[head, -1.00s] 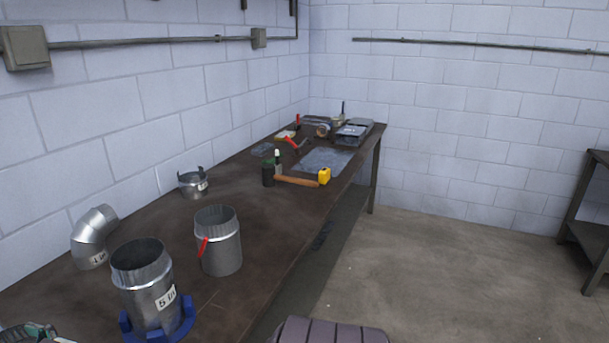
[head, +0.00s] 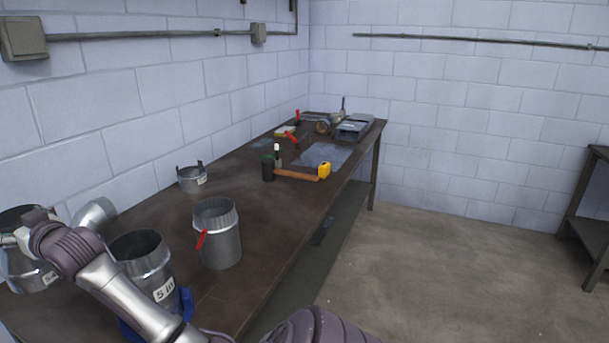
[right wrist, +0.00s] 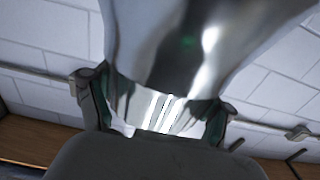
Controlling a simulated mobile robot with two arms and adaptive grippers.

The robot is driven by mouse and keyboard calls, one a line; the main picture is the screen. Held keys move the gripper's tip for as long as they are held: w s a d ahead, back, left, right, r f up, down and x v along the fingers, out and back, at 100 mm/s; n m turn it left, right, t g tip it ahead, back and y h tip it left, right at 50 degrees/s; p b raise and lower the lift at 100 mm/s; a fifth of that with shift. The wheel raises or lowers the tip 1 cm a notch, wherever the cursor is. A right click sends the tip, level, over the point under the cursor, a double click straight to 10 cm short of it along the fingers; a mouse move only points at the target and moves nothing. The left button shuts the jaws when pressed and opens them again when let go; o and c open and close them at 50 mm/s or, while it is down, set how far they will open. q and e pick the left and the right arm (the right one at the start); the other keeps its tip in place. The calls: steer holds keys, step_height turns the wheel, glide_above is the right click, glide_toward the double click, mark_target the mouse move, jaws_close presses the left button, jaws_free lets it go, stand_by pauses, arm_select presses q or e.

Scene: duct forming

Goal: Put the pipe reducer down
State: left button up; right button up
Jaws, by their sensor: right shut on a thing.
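The pipe reducer, a shiny metal piece, is at the left edge of the head view (head: 22,268), partly cut off. My right gripper (head: 14,236) is shut on it near its upper rim. In the right wrist view the reducer (right wrist: 190,45) fills the upper middle, wider away from the jaws. The fingers (right wrist: 160,105) are on both sides of it. My left gripper is not in view.
On the bench (head: 240,185), a metal elbow (head: 94,214) is partly behind my arm. A duct (head: 140,255) in a blue stand, a duct with a red clip (head: 222,245) and a short collar (head: 192,180) stand nearby. A hammer (head: 297,174) and other tools lie farther back.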

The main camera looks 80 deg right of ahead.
step_height(320, 180, down, 18)
steer(key=b, duration=0.3)
steer(key=shift+f, duration=0.25)
steer(key=o, duration=1.6)
steer(key=shift+s, duration=0.1)
steer(key=b+v, duration=0.1)
steer(key=v, duration=1.1)
